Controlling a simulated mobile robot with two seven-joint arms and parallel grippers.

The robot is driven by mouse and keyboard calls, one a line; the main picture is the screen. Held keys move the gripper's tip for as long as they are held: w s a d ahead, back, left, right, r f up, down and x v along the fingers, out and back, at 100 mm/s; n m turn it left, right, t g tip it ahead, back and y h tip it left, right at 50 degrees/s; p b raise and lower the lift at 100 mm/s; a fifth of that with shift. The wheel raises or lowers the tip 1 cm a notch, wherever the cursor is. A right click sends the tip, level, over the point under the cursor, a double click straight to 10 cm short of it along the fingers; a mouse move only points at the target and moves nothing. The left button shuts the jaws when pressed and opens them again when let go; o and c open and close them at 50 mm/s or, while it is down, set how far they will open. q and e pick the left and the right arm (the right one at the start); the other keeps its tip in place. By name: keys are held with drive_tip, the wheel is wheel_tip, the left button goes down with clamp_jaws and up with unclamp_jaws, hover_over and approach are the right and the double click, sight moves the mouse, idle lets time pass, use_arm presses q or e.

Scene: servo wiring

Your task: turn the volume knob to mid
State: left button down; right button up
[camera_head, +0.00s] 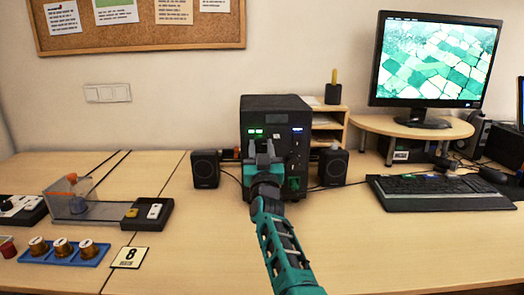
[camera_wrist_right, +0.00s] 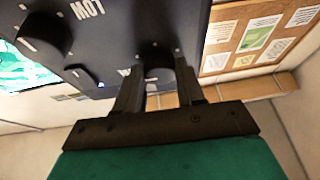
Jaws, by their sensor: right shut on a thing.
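A black box-shaped unit (camera_head: 277,103) with small lit displays stands on the desk, between two small speakers. My right gripper (camera_head: 264,148) is at its front panel and covers part of it. In the right wrist view the gripper (camera_wrist_right: 158,66) is shut on a dark round knob (camera_wrist_right: 158,76), one finger on each side. My left gripper is not in view.
Speakers (camera_head: 205,169) and (camera_head: 333,167) flank the unit closely. A keyboard (camera_head: 440,193) and monitor (camera_head: 433,60) are at the right. A blue tray (camera_head: 64,254) with several copper-coloured pieces lies at the left. The desk in front is mostly clear.

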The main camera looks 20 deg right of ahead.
drive_tip(key=shift+a+m+g+h, duration=0.1)
drive_tip(key=shift+m+g+h, duration=0.2)
drive_tip(key=shift+m+h, duration=0.9)
drive_tip(key=shift+a+m+g+h, duration=0.1)
drive_tip(key=shift+m+g+h, duration=0.2)
drive_tip(key=shift+m, duration=1.7)
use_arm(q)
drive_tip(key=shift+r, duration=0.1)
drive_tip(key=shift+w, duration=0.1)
use_arm(e)
drive_tip(key=o, duration=1)
drive_tip(key=shift+o, duration=0.2)
